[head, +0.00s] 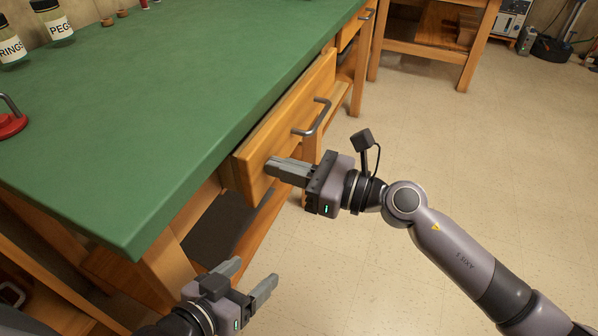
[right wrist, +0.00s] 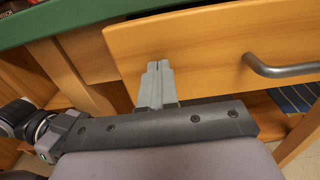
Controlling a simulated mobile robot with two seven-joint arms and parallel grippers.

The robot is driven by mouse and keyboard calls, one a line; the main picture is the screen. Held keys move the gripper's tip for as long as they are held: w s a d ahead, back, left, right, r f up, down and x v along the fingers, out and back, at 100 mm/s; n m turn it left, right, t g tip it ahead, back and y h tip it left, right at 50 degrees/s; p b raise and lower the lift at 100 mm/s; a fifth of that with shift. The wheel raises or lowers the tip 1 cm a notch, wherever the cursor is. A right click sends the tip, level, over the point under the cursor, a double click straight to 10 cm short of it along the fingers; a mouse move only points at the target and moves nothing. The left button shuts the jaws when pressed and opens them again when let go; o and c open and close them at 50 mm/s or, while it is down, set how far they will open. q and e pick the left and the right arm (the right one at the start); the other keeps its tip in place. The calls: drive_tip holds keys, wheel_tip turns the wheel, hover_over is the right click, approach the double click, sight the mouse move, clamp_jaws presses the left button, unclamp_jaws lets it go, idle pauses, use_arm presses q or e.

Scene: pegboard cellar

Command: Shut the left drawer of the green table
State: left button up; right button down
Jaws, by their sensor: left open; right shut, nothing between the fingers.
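The green table (head: 130,130) fills the left of the head view. Its left drawer (head: 284,136) is the nearer one and stands out a little past the tabletop edge. A grey bar handle (head: 318,120) is on its front. My right gripper (head: 270,167) is shut and empty, its fingertips at the drawer front, left of the handle; I cannot tell whether they touch. In the right wrist view the drawer front (right wrist: 215,45) is behind the fingertips (right wrist: 158,66), with the handle (right wrist: 280,70) to the right. My left gripper (head: 250,276) is open and empty, low near the table's front corner.
The table's other drawer (head: 350,28) is farther along the same side. Jars (head: 52,20) and a red-based item (head: 10,122) stand on the tabletop. A wooden bench (head: 440,35) is at the back. The tiled floor (head: 480,150) to the right is clear.

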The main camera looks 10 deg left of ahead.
drive_tip(key=x, duration=0.4)
drive_tip(key=shift+w+a, duration=0.1)
drive_tip(key=shift+a, duration=0.5)
drive_tip(key=shift+w+a+r, duration=0.1)
drive_tip(key=shift+r, duration=0.1)
drive_tip(key=shift+b, duration=0.3)
